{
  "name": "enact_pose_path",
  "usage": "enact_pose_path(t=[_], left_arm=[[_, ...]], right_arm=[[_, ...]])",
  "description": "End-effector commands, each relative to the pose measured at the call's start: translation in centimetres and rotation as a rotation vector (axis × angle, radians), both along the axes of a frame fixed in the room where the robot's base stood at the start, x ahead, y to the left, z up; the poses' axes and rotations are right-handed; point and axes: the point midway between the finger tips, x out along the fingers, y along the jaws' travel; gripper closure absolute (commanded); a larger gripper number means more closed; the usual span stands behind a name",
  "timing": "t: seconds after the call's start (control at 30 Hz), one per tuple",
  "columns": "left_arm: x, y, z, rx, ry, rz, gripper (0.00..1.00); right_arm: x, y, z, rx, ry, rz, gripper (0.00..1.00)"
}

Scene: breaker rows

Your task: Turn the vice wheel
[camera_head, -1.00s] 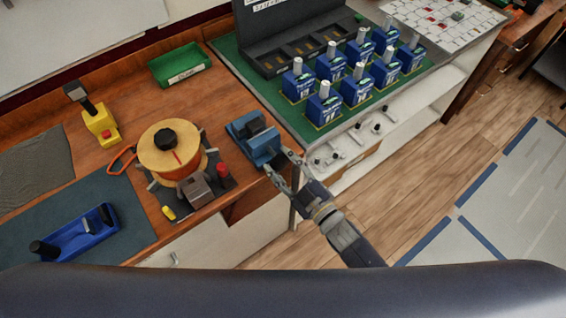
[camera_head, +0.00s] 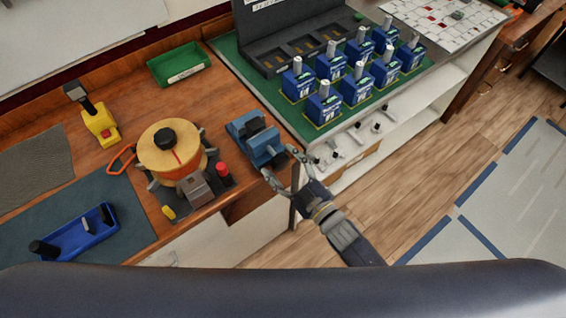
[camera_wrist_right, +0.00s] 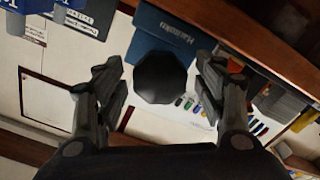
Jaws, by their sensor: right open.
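The blue vice (camera_head: 250,135) is at the front right of the wooden bench in the head view. Its black, many-sided wheel (camera_wrist_right: 160,78) faces the right wrist camera, with the blue vice body (camera_wrist_right: 178,27) behind it. My right gripper (camera_head: 279,163) is open at the front side of the vice. In the right wrist view the fingers of my right gripper (camera_wrist_right: 158,80) stand on either side of the wheel, with visible gaps. Whether they reach as deep as the wheel is hard to tell. My left gripper does not show.
An orange spool (camera_head: 170,150) stands left of the vice, with a red-topped part (camera_head: 222,174) between. Several blue breakers stand on a green mat (camera_head: 232,52) behind right. Small levers (camera_head: 335,150) line the front beside the gripper. Open floor (camera_head: 420,180) lies to the right.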

Motion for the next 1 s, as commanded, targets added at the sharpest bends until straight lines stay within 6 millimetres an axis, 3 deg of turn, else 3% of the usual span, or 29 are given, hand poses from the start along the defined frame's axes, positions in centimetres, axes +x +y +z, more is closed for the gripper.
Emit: enact_pose_path(t=[0.6, 1.0], left_arm=[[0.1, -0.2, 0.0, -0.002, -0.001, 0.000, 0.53], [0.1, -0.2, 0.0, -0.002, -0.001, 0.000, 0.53]], right_arm=[[-8.7, -6.3, -0.1, -0.001, 0.003, -0.001, 0.36], [-9.5, -7.0, 0.0, -0.001, 0.001, 0.000, 0.36]])
